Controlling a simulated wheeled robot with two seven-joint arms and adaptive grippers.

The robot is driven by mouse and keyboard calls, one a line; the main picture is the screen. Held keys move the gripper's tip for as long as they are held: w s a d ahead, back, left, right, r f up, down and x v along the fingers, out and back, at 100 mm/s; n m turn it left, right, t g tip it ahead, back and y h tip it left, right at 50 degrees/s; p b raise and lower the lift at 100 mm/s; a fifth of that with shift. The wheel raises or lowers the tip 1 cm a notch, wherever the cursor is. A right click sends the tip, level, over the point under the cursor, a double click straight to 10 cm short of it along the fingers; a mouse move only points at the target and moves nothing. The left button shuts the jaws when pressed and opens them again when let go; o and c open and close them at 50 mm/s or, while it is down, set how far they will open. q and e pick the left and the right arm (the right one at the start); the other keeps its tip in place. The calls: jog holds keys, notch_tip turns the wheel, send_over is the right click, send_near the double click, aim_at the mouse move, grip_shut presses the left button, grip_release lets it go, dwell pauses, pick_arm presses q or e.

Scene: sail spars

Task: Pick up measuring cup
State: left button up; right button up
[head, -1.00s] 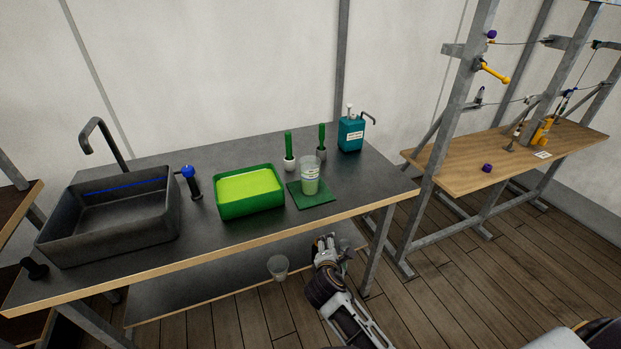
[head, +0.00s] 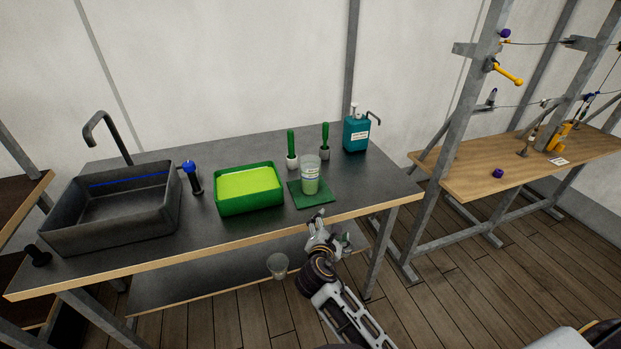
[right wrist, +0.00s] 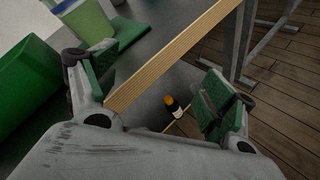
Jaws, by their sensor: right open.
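The measuring cup (head: 310,176) is clear with markings and pale green contents. It stands upright on a dark green mat (head: 298,200) near the front right of the workbench. In the right wrist view the cup (right wrist: 85,22) shows at the top left, cut off by the frame. My right gripper (head: 332,229) is at the bench's front edge, in front of and apart from the cup. Its jaws (right wrist: 157,80) are open with nothing between them. My left gripper is not seen.
A green tray (head: 221,207) of yellow-green contents is left of the mat. Two green-handled tools (head: 291,147) and a teal dispenser (head: 357,135) stand behind. Another clear cup (head: 277,265) is below the bench edge. The wooden front edge (right wrist: 180,55) crosses between my jaws.

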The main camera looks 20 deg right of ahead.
aim_at(309, 181)
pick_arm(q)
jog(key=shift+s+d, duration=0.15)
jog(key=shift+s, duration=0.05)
pick_arm(e)
jog(key=w+a+r+n+t, duration=0.1)
jog(key=w+a+r+n, duration=0.1)
jog(key=n, duration=0.1)
jog(key=w+a+r+n+t, duration=0.2)
jog(key=n, duration=0.1)
jog(key=w+a+r+n+t, duration=0.1)
jog(key=w+a+r+n, duration=0.1)
jog(key=n, duration=0.1)
jog(key=shift+r+n, duration=0.35)
jog(key=shift+n, duration=0.05)
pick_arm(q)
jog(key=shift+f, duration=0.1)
pick_arm(e)
jog(key=shift+d, duration=0.1)
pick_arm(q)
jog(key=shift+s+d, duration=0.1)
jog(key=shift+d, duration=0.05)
pick_arm(e)
jog(key=shift+x, duration=4.3)
jog(key=shift+w+r, duration=0.1)
jog(key=shift+r, duration=0.05)
